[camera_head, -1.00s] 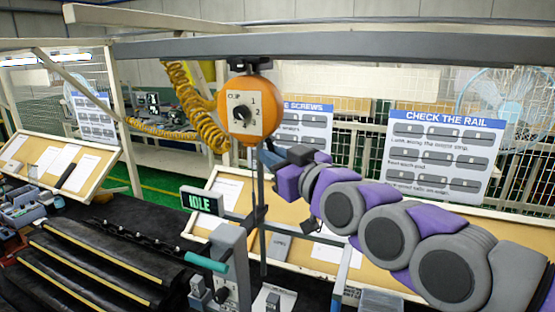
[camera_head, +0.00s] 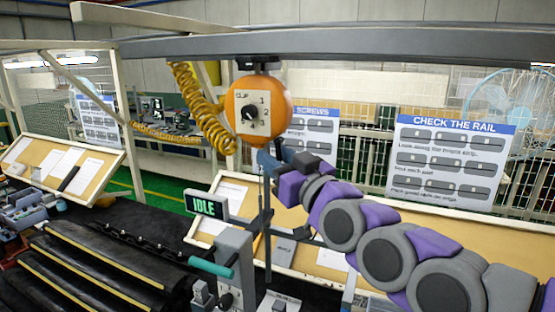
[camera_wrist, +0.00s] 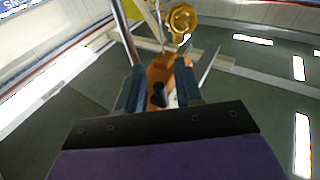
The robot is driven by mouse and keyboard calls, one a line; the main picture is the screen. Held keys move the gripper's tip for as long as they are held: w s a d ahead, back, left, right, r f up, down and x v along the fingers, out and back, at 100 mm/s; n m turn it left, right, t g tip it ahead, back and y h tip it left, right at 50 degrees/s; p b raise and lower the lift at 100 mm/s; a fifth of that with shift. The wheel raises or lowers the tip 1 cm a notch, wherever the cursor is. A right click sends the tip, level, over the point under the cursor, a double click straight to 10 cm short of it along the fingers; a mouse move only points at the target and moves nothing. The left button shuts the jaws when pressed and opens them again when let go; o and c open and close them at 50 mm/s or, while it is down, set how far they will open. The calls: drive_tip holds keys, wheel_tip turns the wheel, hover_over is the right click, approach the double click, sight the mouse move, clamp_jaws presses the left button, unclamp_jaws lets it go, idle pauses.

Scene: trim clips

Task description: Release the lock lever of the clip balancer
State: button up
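The clip balancer (camera_head: 259,108) is an orange round housing hung from the overhead rail, with a pale dial plate marked CLIP and numbers, and a black knob. My gripper (camera_head: 266,158) is just under its lower edge. In the wrist view, the two dark blue fingers (camera_wrist: 159,90) are apart, with the orange balancer (camera_wrist: 163,68) showing between and beyond them. A small dark shape lies between the fingers; I cannot tell whether it is the lock lever. I cannot tell whether the fingers touch anything.
A yellow coiled hose (camera_head: 205,110) hangs left of the balancer. A grey rail (camera_head: 400,45) crosses above. Below stand an IDLE display (camera_head: 207,206), a teal-handled fixture (camera_head: 232,255) and a thin upright post. Sloped boards with sheets (camera_head: 75,170) stand behind the bench.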

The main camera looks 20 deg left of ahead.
drive_tip(key=shift+d, duration=0.1)
drive_tip(key=shift+s+d, duration=0.1)
drive_tip(key=shift+d, duration=0.15)
drive_tip(key=b+v, duration=0.6)
drive_tip(key=v, duration=1)
drive_tip(key=shift+s+d+f+b, duration=0.2)
drive_tip(key=shift+s+d+b, duration=0.05)
drive_tip(key=shift+b, duration=0.15)
